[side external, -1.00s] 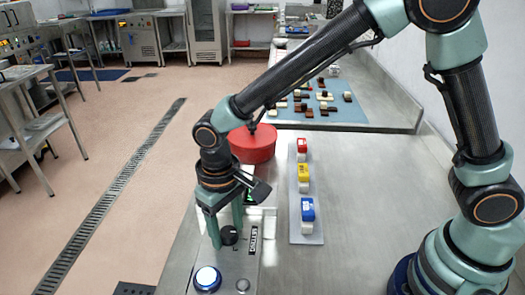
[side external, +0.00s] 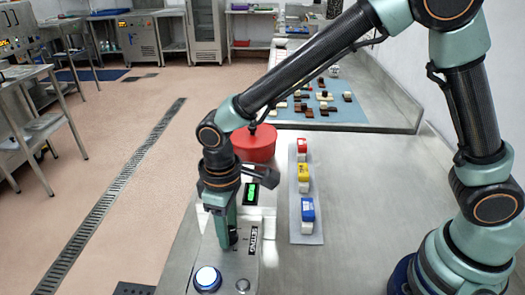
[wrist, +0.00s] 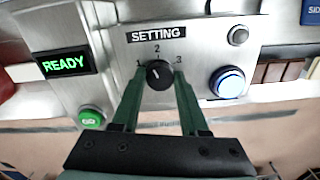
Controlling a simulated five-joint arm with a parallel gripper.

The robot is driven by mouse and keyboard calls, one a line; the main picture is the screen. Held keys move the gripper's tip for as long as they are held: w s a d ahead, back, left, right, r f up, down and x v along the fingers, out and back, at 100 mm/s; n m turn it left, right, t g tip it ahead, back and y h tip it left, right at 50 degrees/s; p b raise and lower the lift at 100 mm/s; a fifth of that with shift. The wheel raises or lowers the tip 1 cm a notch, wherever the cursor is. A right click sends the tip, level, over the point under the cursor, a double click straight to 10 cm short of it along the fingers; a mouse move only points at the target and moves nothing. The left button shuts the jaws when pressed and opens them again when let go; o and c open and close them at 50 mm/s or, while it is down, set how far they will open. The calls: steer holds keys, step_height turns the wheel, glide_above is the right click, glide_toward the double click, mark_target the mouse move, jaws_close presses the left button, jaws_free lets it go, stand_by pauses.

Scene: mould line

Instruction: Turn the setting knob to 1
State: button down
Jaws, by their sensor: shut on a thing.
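The setting knob (wrist: 158,74) is black and round, on a metal panel below a SETTING label (wrist: 157,34). The numbers 1, 2 and 3 run around it from left to right. Its small white mark sits up and to the left of its middle, on the side towards 1; the exact setting is hard to read. My gripper (wrist: 159,84) is shut on the knob, with one green finger at each side. In the side view my gripper (side external: 228,238) stands upright over the panel, and its fingers mostly hide the knob.
A green READY display (wrist: 64,63), a green button (wrist: 91,117), a lit blue-white button (wrist: 227,82) and a small grey button (wrist: 238,35) share the machine.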

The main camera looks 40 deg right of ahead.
mark_target(230, 233)
steer(key=n, duration=0.3)
steer(key=shift+a+n, duration=0.2)
steer(key=shift+n, duration=0.2)
steer(key=shift+r+n, duration=0.1)
steer(key=shift+n, duration=1.7)
steer(key=shift+s, duration=0.1)
steer(key=shift+c, duration=2.1)
jaws_free()
steer(key=shift+d, duration=0.1)
step_height(230, 233, up, 12)
steer(key=shift+s, duration=0.15)
steer(key=shift+d, duration=0.15)
